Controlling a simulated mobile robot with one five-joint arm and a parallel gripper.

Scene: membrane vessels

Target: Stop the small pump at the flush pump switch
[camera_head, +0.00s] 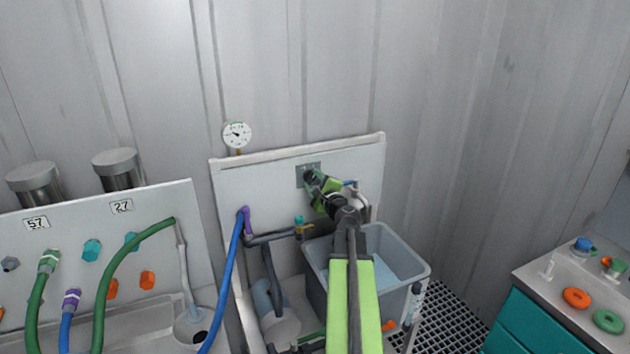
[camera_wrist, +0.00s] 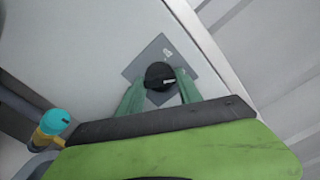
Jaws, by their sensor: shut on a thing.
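The flush pump switch is a black round knob (camera_wrist: 159,76) with a light pointer mark, on a grey square plate (camera_wrist: 150,52). In the head view its plate (camera_head: 301,170) is on the upper part of the white panel, and my gripper mostly hides the knob. My gripper (camera_wrist: 160,88) is shut on the knob, with one green finger on each side of it. The small pump (camera_head: 275,318) seems to be the grey-blue cylinder low down in front of the panel, partly hidden.
A grey tub (camera_head: 418,262) of liquid stands below the panel. A dial gauge (camera_head: 237,134) sits at its top left. A blue hose (camera_head: 226,290) and a teal-and-yellow valve (camera_head: 301,225) are near. Another panel with green hoses is left; a teal cabinet (camera_head: 535,325) is right.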

